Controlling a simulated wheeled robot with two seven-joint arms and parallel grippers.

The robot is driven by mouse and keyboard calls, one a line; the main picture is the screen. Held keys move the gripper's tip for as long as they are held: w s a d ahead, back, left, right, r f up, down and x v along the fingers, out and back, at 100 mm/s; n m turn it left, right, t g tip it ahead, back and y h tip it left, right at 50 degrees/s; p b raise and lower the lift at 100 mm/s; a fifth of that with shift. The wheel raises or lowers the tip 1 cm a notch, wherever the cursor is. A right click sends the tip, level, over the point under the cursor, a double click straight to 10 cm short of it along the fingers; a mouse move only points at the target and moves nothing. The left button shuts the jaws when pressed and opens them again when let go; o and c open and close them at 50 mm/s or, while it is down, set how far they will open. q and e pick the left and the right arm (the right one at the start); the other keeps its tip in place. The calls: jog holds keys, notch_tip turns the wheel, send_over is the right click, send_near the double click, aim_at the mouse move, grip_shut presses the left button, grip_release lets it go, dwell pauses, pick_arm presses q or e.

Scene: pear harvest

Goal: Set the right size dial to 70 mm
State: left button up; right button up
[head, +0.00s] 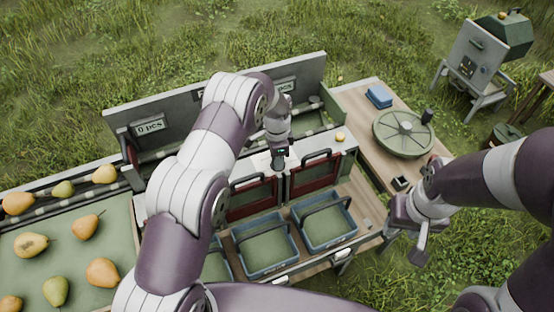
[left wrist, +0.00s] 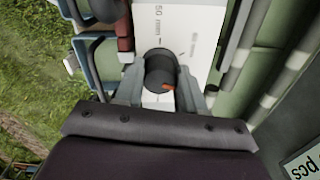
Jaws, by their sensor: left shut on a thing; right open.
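A black round size dial (left wrist: 160,73) with an orange mark sits on a white plate (left wrist: 188,18) in the left wrist view. The mark is at the dial's lower right side. "50 mm" is printed above the dial and a small, partly legible figure to its upper right; no 70 is readable. My left gripper (left wrist: 160,88) is shut on the dial, one finger on each side. In the head view my left gripper (head: 279,163) points down at the sorter's top panel and mostly hides the dial. My right gripper (head: 412,235) is open and empty, off the right table end.
Blue-rimmed crates (head: 265,268) stand below two dark red gates (head: 314,176). A grey back panel (head: 220,98) rises behind my left gripper. Several pears (head: 103,272) lie on the green bed at left. A round green turntable (head: 404,134) stands at right.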

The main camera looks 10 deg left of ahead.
pick_arm(q)
jog(key=shift+w+r+m, duration=0.1)
jog(key=shift+r+m, duration=0.05)
jog(key=shift+m, duration=0.35)
jog(key=o, duration=0.8)
notch_tip(320, 180, up, 13)
jog(key=shift+f+b, duration=0.15)
jog(key=shift+b, duration=0.2)
